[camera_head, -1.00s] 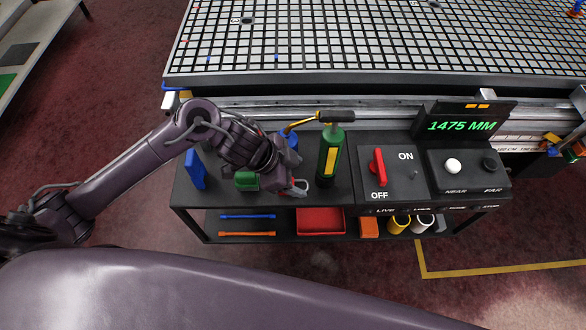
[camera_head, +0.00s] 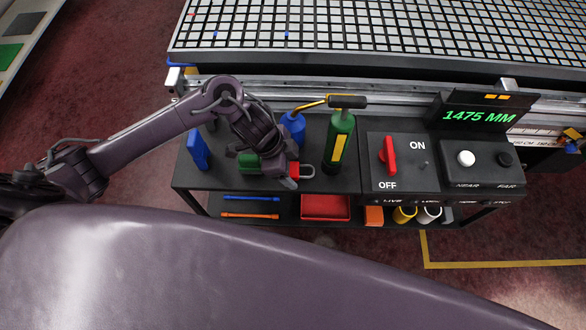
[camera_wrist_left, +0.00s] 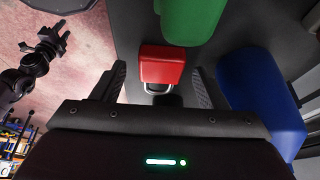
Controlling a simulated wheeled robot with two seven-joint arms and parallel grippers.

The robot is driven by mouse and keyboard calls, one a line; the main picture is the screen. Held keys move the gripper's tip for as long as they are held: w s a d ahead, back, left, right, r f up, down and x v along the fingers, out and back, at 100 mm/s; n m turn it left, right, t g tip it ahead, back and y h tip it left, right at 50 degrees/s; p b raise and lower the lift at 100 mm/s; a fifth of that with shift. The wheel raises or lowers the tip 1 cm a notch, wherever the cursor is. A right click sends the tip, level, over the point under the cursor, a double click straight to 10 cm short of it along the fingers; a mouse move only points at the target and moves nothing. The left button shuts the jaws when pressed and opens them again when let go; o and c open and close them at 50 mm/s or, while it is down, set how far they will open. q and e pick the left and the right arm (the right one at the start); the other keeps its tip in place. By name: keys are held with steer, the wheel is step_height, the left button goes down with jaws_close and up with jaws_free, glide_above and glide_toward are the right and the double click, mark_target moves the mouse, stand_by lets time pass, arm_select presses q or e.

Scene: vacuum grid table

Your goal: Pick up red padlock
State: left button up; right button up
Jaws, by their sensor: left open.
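The red padlock (camera_head: 294,171) lies on the black cart top in the head view, partly hidden by my left gripper, its grey shackle to the right. In the left wrist view, the red padlock (camera_wrist_left: 162,65) sits between the two finger lines of my left gripper (camera_wrist_left: 157,74), its shackle toward the palm. My left gripper (camera_head: 278,172) is open and over the padlock, with nothing held. I cannot tell whether the fingers reach down beside it. A dark arm end (camera_wrist_left: 52,42) at the left of the wrist view may be my right one; its jaws are unclear.
A green block (camera_head: 247,162) is just left of the padlock. The control box (camera_head: 403,165) is farther right, a blue block (camera_head: 197,150) at far left. A red tray (camera_head: 325,208) sits below.

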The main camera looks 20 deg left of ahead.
arm_select(q)
steer(key=c, duration=1.1)
steer(key=shift+c, duration=0.3)
steer(key=shift+r, duration=0.15)
